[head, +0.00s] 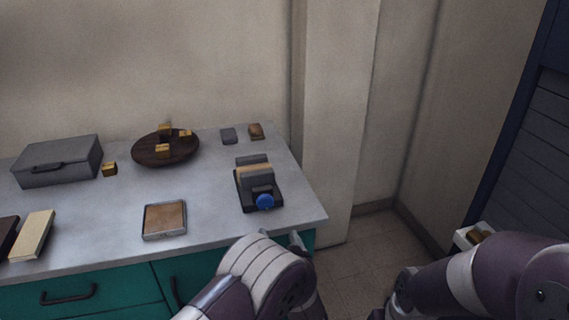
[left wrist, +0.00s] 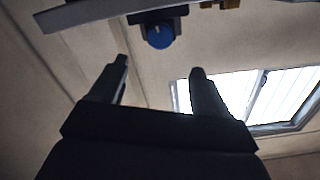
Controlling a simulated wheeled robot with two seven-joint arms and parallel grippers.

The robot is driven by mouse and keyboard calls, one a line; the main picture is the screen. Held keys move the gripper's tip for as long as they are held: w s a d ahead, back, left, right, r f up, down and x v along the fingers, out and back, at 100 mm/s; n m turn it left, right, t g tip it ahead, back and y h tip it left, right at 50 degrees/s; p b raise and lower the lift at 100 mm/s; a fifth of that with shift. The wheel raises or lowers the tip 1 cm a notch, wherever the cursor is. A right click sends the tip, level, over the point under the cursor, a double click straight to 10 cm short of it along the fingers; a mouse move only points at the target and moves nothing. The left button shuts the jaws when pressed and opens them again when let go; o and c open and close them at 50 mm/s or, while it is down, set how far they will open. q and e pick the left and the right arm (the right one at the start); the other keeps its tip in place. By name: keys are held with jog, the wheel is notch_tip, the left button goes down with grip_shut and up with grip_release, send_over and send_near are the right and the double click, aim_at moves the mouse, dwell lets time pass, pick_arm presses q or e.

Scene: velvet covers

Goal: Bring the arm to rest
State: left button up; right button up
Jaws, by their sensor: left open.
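My left arm comes in at the bottom of the head view. Its gripper (head: 297,242) is mostly hidden behind my own wrist, by the front right corner of the counter (head: 215,218). In the left wrist view the two fingers of the left gripper (left wrist: 159,68) stand apart with nothing between them. My right arm (head: 490,280) is bent at the lower right of the head view. Its gripper does not show.
On the counter are a dark device with a blue knob (head: 265,201), a framed tray (head: 165,220), a round brown board (head: 150,153) with yellowish blocks, and a grey case (head: 60,162). Teal drawers (head: 110,293) are below. Floor (head: 365,255) shows clear right of the counter.

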pick_arm(q)
jog(key=s+d+f+m+g+h, duration=0.1)
jog(key=s+d+f+g+h, duration=0.15)
jog(key=f, duration=0.25)
jog(key=s+d+f+m+g+h, duration=0.1)
jog(key=s+d+f+g+h, duration=0.1)
jog(key=f+g+h, duration=0.25)
jog(key=s+a+r+g, duration=0.1)
jog(key=s+a+g, duration=0.35)
jog(key=s, duration=0.35)
jog(key=s+a+r+g, duration=0.1)
jog(key=s+a+g, duration=0.35)
jog(key=s, duration=0.25)
jog(key=s+a+r+n+y, duration=0.1)
jog(key=s+a+r, duration=0.2)
jog(key=a, duration=0.3)
jog(key=s+a+r+n+y, duration=0.1)
jog(key=s+a+r, duration=0.2)
jog(key=a+r, duration=0.15)
notch_tip(320, 180, up, 14)
jog(key=a+p, duration=0.1)
jog(key=p, duration=1.3)
jog(key=shift+w, duration=0.35)
jog(key=shift+f, duration=0.15)
